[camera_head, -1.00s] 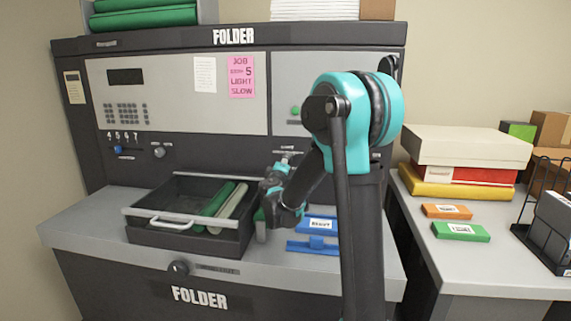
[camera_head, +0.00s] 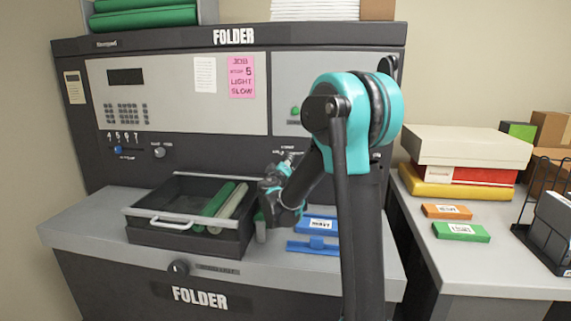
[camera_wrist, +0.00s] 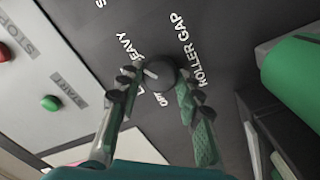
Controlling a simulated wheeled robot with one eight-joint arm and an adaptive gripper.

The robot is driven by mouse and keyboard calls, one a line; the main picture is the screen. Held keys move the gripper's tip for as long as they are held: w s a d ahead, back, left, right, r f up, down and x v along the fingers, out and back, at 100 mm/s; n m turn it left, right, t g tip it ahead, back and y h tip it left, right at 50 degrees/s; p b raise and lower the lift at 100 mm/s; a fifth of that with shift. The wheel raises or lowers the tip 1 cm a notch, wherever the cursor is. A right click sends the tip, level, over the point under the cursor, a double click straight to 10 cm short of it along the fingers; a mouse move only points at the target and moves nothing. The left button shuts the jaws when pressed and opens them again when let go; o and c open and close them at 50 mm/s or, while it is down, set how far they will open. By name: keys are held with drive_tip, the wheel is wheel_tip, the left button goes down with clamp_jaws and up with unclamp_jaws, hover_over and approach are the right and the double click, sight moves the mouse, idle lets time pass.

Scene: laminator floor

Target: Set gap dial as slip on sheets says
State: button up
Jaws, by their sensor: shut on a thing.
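The gap dial (camera_wrist: 161,72) is a dark round knob with a pale pointer mark, on the dark panel beside the words "ROLLER GAP" and "HEAVY" in the wrist view. Other setting words around it are partly hidden by my fingers. My gripper (camera_wrist: 160,82) is shut on the dial, a finger on either side. In the head view my gripper (camera_head: 287,160) reaches the folder panel, and the dial is hidden there. A pink slip (camera_head: 241,77) on the upper panel reads "JOB", "5", "LIGHT", "SLOW". I cannot tell which sheets the task means; white sheets (camera_head: 314,10) lie on top.
An open black drawer (camera_head: 185,237) with rollers stands left of my arm. Blue pieces (camera_head: 315,246) lie right of it. The right-hand table holds boxes and blocks.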

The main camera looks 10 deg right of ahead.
drive_tip(key=o, duration=1.2)
drive_tip(key=shift+c, duration=0.2)
drive_tip(key=v, duration=1.2)
